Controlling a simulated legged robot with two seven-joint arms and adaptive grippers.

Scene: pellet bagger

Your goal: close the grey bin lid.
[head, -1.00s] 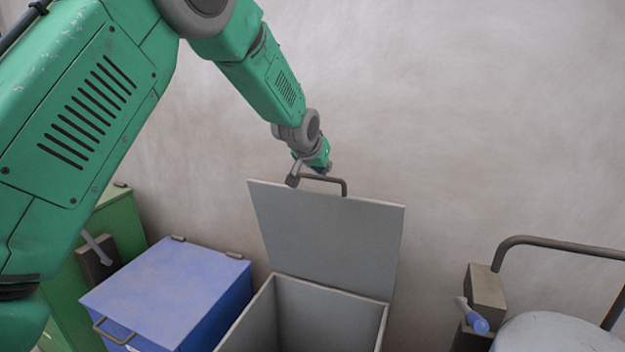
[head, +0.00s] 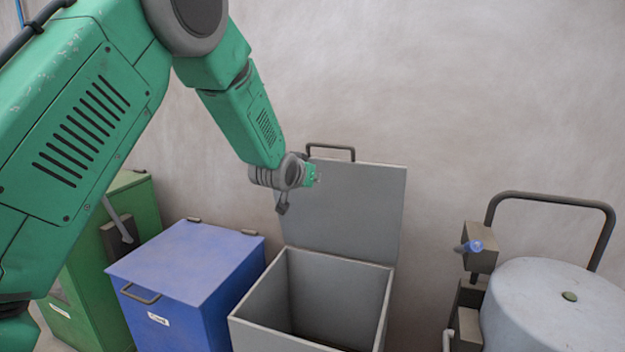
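The grey bin (head: 241,323) stands open in the middle of the head view, and its inside shows dark and empty where I can see it. Its grey lid (head: 355,212) stands upright at the back of the bin, near the wall. A dark bar handle (head: 331,147) is on the lid's top edge. My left gripper (head: 282,207) is at the left edge of the raised lid, below the handle and above the bin's back left corner. Its fingers are small and partly turned away, so I cannot tell their opening or whether they touch the lid. My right gripper is out of view.
A blue bin (head: 185,265) with a closed lid stands just left of the grey bin. A green cabinet (head: 85,270) with a lever is farther left. At right are a pale round-topped vessel (head: 550,305), a dark bent rail (head: 553,198) and a blue-tipped lever (head: 472,246).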

